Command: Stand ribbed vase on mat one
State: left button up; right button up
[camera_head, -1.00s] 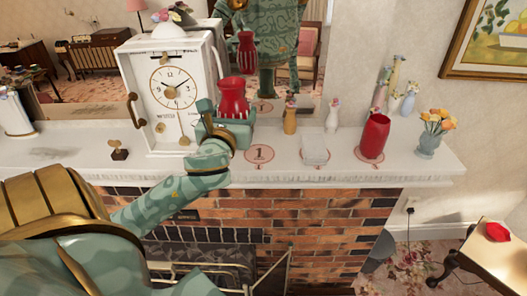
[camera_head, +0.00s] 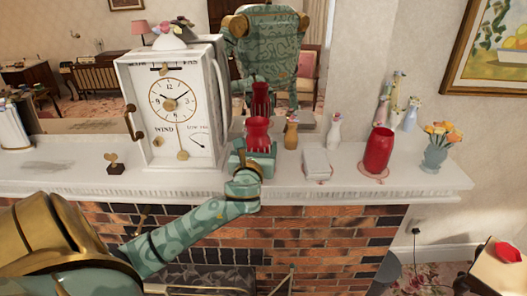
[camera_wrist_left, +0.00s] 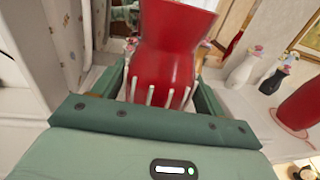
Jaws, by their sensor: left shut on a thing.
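My left gripper (camera_head: 256,160) is shut on the red ribbed vase (camera_head: 258,132), a waisted vase with a flared top, and holds it upright low over the mantel shelf. Mat one is hidden behind my gripper and the vase. My right gripper is not in view.
A white clock (camera_head: 168,105) stands close left of the vase. The shelf's front edge (camera_head: 330,198) is near.

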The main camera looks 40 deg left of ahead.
pick_arm(q)
jog(key=shift+f, duration=0.25)
jog(key=o, duration=1.3)
jog(key=shift+f, duration=0.1)
jog(key=shift+r, duration=0.4)
jog(key=b+v, duration=0.1)
jog(key=v, duration=1.1)
jog(key=shift+f, duration=0.1)
